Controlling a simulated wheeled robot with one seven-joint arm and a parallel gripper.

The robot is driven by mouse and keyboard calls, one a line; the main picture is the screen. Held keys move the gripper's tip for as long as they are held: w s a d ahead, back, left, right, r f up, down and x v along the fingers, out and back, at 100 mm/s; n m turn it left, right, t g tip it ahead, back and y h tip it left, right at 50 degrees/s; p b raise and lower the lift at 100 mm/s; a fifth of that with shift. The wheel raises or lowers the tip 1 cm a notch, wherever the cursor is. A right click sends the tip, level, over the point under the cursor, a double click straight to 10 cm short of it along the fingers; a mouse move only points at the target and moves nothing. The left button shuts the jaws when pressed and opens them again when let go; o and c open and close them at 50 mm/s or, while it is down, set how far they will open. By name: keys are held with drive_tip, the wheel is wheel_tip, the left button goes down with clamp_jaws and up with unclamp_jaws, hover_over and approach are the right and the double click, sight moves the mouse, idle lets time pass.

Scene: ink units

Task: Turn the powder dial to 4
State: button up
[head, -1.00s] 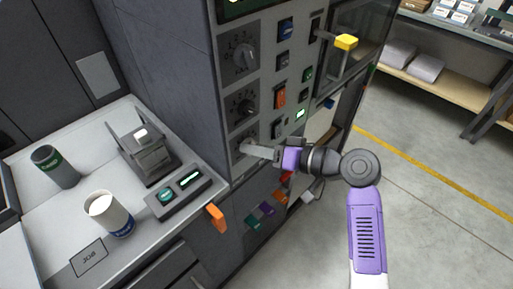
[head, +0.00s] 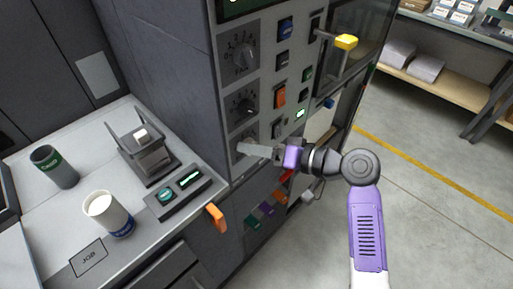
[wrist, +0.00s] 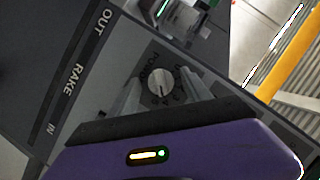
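The powder dial (wrist: 161,83) is a round pale knob on a dark plate in the wrist view, with partly readable lettering and small marks around it. In the head view it appears to be the lowest of three dials (head: 244,136) on the grey machine, largely covered by my fingers. My gripper (wrist: 162,88) is open, with one finger on each side of the knob. A gap shows between the knob and both fingers. In the head view my gripper (head: 248,149) reaches the panel from the right. The pointer's exact number is too small to read.
Two other dials (head: 240,56) (head: 243,104) sit above. Switches, including an orange one (head: 280,96), are close to their right. A yellow-ended handle (head: 346,41) juts out at upper right. An orange lever (head: 216,217) sticks out below left. The floor at right is clear.

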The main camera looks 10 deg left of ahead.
drive_tip(key=b+v, duration=0.1)
drive_tip(key=v, duration=0.6)
drive_tip(key=shift+d, duration=0.35)
drive_tip(key=shift+s+r, duration=0.1)
